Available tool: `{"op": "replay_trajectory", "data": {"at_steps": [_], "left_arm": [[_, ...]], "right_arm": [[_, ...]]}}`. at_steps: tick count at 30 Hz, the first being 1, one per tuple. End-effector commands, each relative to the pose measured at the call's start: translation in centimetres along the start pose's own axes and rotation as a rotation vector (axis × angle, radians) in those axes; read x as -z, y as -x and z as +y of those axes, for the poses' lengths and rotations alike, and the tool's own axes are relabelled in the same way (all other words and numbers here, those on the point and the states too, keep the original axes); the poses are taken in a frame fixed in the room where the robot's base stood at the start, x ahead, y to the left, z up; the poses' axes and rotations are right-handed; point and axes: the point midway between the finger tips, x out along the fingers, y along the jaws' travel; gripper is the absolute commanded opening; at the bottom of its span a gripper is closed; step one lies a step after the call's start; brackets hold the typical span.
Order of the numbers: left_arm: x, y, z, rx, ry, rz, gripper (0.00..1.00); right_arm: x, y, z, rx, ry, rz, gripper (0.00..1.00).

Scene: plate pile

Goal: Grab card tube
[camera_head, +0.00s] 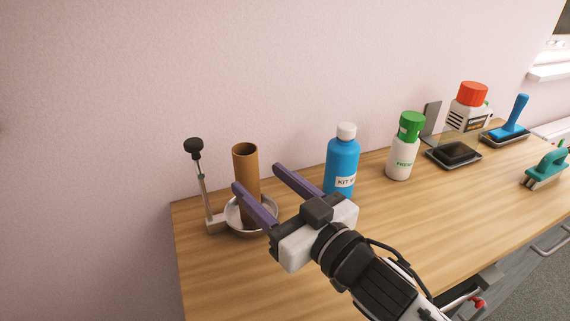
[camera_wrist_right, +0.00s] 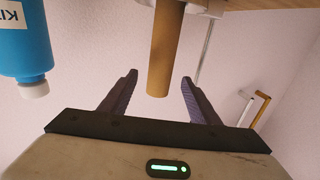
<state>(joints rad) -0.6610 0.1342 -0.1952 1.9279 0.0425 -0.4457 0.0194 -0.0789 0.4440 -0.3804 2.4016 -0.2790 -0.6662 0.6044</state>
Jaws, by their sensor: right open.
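The brown card tube (camera_head: 244,168) stands upright in a shallow metal dish (camera_head: 232,214) at the left end of the wooden table. In the right wrist view the tube (camera_wrist_right: 165,50) shows beyond and roughly between my finger tips, upside down in that picture. My right gripper (camera_head: 255,176) is open, its two purple fingers pointing toward the tube. In the right wrist view the open fingers (camera_wrist_right: 159,75) have nothing held between them. In the head view one finger overlaps the tube's lower part; contact cannot be told. My left gripper is not in view.
A metal rod with a black knob (camera_head: 194,149) stands left of the tube. A blue bottle (camera_head: 342,160) stands close right of the gripper. A green-capped bottle (camera_head: 404,147), red-capped container (camera_head: 468,108) and brushes stand further right. The table (camera_head: 390,225) front is clear.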

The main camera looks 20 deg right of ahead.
Motion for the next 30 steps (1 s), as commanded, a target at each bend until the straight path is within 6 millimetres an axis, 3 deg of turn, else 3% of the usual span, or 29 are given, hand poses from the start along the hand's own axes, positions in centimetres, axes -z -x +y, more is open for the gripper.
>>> {"op": "replay_trajectory", "data": {"at_steps": [12,24,30], "left_arm": [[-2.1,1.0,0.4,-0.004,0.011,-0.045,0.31],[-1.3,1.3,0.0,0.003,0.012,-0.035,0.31],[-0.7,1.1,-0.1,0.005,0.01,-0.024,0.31]], "right_arm": [[0.1,-4.8,0.0,-0.005,0.0,0.001,0.56],[-0.1,-9.6,-0.7,-0.005,0.0,0.001,0.56],[-0.2,-10.2,-0.7,-0.004,-0.001,0.0,0.56]]}}
